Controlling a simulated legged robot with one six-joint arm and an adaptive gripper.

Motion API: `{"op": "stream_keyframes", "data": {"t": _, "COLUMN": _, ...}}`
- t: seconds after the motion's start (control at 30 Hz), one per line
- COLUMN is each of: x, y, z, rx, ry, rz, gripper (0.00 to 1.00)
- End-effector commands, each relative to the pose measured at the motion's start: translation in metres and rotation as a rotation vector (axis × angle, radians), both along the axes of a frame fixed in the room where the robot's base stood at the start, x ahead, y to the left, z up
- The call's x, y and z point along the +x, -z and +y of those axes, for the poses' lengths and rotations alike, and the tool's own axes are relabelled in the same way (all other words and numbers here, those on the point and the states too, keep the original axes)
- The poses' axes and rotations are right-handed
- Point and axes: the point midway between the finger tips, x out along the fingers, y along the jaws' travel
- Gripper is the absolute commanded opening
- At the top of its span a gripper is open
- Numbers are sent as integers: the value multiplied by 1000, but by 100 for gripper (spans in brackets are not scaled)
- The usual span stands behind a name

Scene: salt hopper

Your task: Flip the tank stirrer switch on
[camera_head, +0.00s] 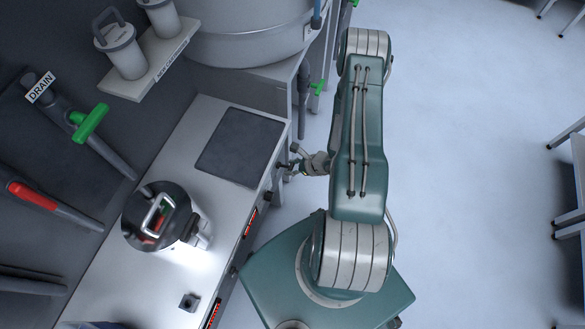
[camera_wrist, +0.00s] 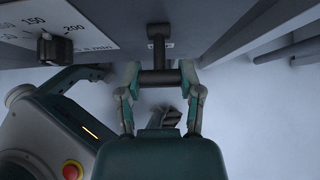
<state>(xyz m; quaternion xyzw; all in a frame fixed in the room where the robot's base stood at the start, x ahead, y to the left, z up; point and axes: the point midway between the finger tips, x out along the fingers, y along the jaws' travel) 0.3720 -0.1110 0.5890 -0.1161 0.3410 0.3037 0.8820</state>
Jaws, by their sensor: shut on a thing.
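A dark T-shaped handle (camera_wrist: 158,78) sticks out from the grey bench front in the wrist view. My gripper (camera_wrist: 160,80) is shut on its crossbar, with one finger at each end. No label shows on the handle, so I cannot tell whether it is the stirrer switch. In the head view my gripper (camera_head: 290,166) is at the bench's front edge, and the handle is too small there to make out clearly. The large grey tank (camera_head: 245,45) stands beyond the bench at the top.
A black dial (camera_wrist: 55,48) on a white scale panel (camera_wrist: 85,28) is left of the handle. The bench (camera_head: 225,205) carries a dark lidded pot (camera_head: 135,222) and a dark mat (camera_head: 240,147). A green-handled drain valve (camera_head: 90,122) is on the left. Open floor lies right.

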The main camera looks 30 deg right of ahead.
Motion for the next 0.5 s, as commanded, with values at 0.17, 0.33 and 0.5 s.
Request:
{"op": "stream_keyframes", "data": {"t": 0.17, "x": 5, "y": -6, "z": 1, "rx": -55, "ry": -1, "rz": 59, "gripper": 0}}
{"op": "stream_keyframes", "data": {"t": 0.33, "x": 6, "y": -8, "z": 1, "rx": -84, "ry": 0, "rz": 96, "gripper": 0}}
{"op": "stream_keyframes", "data": {"t": 0.5, "x": 7, "y": -8, "z": 1, "rx": -95, "ry": 0, "rz": 110, "gripper": 0}}
